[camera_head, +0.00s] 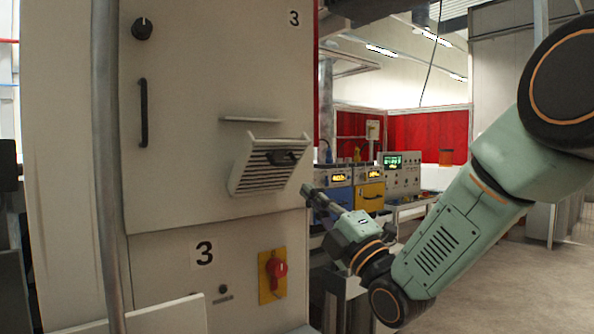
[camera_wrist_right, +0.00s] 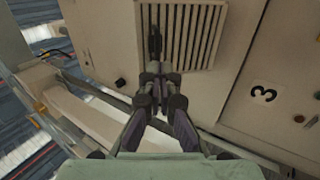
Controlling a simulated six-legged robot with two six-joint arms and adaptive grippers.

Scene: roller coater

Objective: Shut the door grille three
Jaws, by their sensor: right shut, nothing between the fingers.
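The grille of door three (camera_head: 262,172) is a small white slatted flap on the beige cabinet front. It stands tilted out from the panel, with a black handle (camera_head: 285,157) on its right part. My right gripper (camera_head: 307,191) is shut and empty, just beside the grille's lower right. In the right wrist view the slatted grille (camera_wrist_right: 200,38) fills the upper middle, and the black handle (camera_wrist_right: 155,42) lies in line with my shut fingertips (camera_wrist_right: 157,72). I cannot tell whether they touch. My left gripper is not in view.
The cabinet (camera_head: 190,110) has a black vertical handle (camera_head: 143,112), a knob (camera_head: 142,29) and a red switch on a yellow plate (camera_head: 273,276) below the grille. A grey pole (camera_head: 107,150) stands at left. Instruments (camera_head: 372,185) stand behind my right arm. Floor at right is clear.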

